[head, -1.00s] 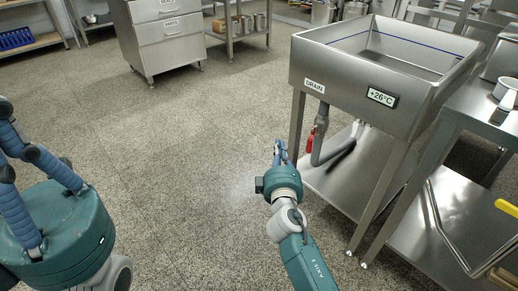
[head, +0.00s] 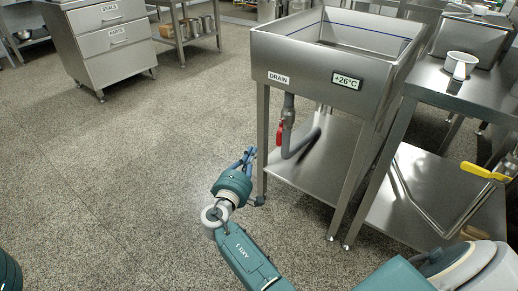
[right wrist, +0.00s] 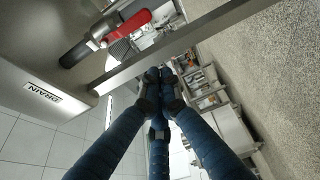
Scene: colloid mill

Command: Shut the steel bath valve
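The steel bath (head: 300,73) stands on legs right of centre in the head view, with a DRAIN label and a +26°C display. Its grey drain pipe bends down below it. The valve's red lever (head: 279,132) hangs down along the pipe there. In the right wrist view the red lever (right wrist: 127,28) lies above the fingers, roughly along the pipe. My right gripper (head: 248,158) is left of and a little below the lever, apart from it. Its fingertips (right wrist: 161,78) are together with nothing visible between them. Only a sliver of my left gripper shows at the lower left edge; its fingers are hidden.
A bath leg (head: 262,145) stands close beside my right gripper. A lower steel shelf (head: 310,175) lies under the pipe. A steel table (head: 440,90) with a yellow lever (head: 485,172) is at right. Drawers (head: 105,45) stand far left; the floor between is clear.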

